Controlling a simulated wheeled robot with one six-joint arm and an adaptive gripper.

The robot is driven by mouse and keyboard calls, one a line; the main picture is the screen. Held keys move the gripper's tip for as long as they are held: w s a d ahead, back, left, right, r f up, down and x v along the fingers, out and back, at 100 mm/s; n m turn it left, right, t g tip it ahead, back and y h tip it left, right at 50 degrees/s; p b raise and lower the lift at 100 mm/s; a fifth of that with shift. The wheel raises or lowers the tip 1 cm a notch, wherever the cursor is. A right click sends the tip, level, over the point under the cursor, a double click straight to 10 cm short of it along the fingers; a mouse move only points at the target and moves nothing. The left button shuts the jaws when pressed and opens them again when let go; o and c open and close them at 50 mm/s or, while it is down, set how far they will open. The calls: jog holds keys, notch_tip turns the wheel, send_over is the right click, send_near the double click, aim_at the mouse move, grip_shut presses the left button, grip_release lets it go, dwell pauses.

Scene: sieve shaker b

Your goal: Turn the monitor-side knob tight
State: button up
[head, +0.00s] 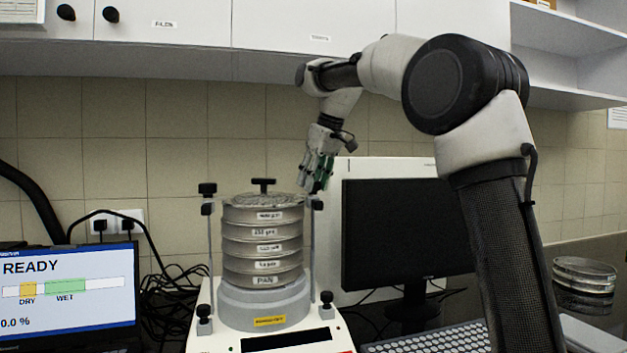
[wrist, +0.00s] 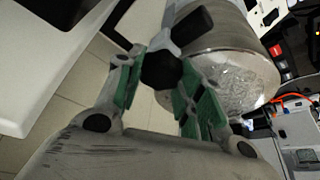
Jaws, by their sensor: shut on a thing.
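The sieve shaker stands in the middle of the head view with a stack of labelled sieves (head: 262,245) on its round base. A rod rises on each side of the stack. The monitor-side knob (wrist: 160,70) is dark and sits between my green-padded fingers in the wrist view. My gripper (head: 317,188) points down at the top of the right rod (head: 313,235), and it also shows in the wrist view (wrist: 161,62). It is shut on that knob. The fingers hide most of the knob in the head view. The other rod's black knob (head: 207,189) is at the left.
A black monitor (head: 405,230) stands close to the right of the shaker, with a keyboard (head: 430,339) in front. A laptop (head: 68,290) reads READY at the left. Black cables lie behind. Wall cupboards (head: 160,35) hang above. A loose sieve (head: 584,272) lies far right.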

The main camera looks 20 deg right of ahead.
jog(key=n+g+y, duration=0.1)
jog(key=n, duration=0.3)
jog(key=shift+n, duration=0.3)
dwell(0.3)
jog(key=o, duration=1)
jog(key=shift+y, duration=0.3)
jog(key=shift+d, duration=0.1)
jog(key=v, duration=1.2)
jog(key=shift+w, duration=0.25)
jog(key=shift+s, duration=0.1)
